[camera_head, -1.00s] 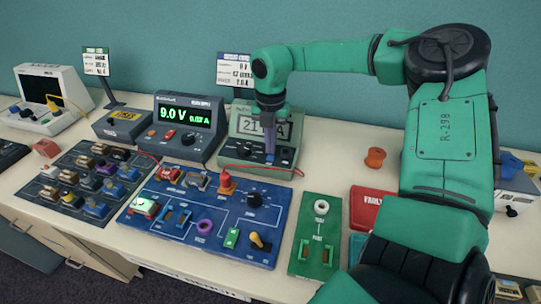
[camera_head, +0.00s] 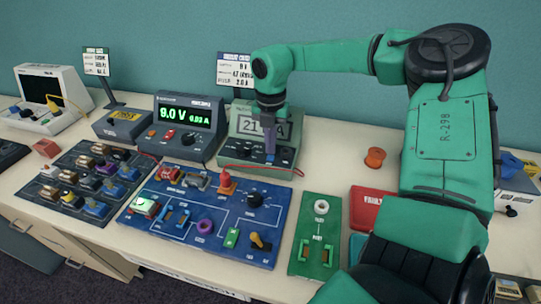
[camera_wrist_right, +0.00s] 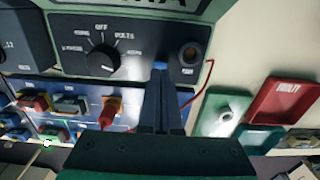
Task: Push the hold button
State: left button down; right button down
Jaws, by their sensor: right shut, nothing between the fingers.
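The grey-green bench meter (camera_head: 246,124) stands at the back of the table, with its display partly behind my right gripper. Its blue hold button (camera_head: 270,158) is on the dark lower panel, and it also shows in the right wrist view (camera_wrist_right: 160,65) between the dial and a round socket. My right gripper (camera_head: 269,152) is shut and empty, pointing down at the button. In the right wrist view its fingertips (camera_wrist_right: 161,74) are right at the button. I cannot tell whether they touch or press it. My left gripper is out of view.
A power supply (camera_head: 181,125) with a lit green display stands left of the meter. A blue circuit board (camera_head: 180,240) lies in front, with a green board (camera_head: 305,265) and red tray (camera_head: 368,208) to the right. A red lead (camera_wrist_right: 205,85) runs beside the meter.

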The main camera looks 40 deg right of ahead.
aim_at(271, 157)
jog(key=shift+f+b, duration=0.85)
dwell(0.8)
notch_tip(271, 157, up, 10)
jog(key=p, duration=0.6)
dwell(0.7)
